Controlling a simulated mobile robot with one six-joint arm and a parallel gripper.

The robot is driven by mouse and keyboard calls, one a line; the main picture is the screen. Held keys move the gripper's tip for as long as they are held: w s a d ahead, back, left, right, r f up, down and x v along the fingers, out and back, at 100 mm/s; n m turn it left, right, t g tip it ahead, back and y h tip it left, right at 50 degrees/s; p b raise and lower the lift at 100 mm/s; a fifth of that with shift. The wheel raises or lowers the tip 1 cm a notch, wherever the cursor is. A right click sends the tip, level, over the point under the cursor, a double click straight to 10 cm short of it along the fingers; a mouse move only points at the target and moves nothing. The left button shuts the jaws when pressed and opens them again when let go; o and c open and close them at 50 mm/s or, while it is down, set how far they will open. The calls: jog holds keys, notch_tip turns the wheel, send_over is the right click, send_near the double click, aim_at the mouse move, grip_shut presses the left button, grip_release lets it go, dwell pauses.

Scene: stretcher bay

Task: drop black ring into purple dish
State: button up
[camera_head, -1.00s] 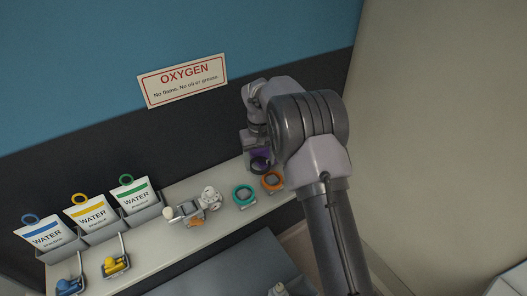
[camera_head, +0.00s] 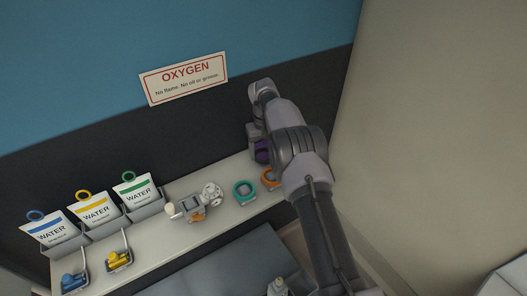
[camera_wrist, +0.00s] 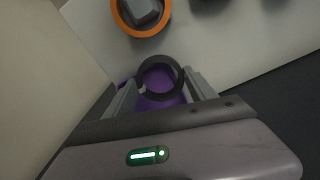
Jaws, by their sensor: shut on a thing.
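The black ring (camera_wrist: 159,60) is held between the two fingers of my gripper (camera_wrist: 162,88) in the wrist view. The purple dish (camera_wrist: 152,104) shows behind and through the ring, so the ring lies over it in that view. The height gap between them cannot be told. In the head view the purple dish (camera_head: 262,151) is at the shelf's far right end, partly covered by my arm. My gripper (camera_head: 257,138) is there too, and the ring cannot be made out clearly.
An orange dish (camera_head: 268,177) and a teal dish (camera_head: 244,192) stand nearby on the pale shelf (camera_head: 222,218). The orange one shows in the wrist view (camera_wrist: 118,22). A grey device (camera_head: 195,205), water pouches in bins and two small trays are further left. A wall stands behind.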

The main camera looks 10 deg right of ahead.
jog(key=shift+f, duration=0.25)
jog(key=o, duration=1.8)
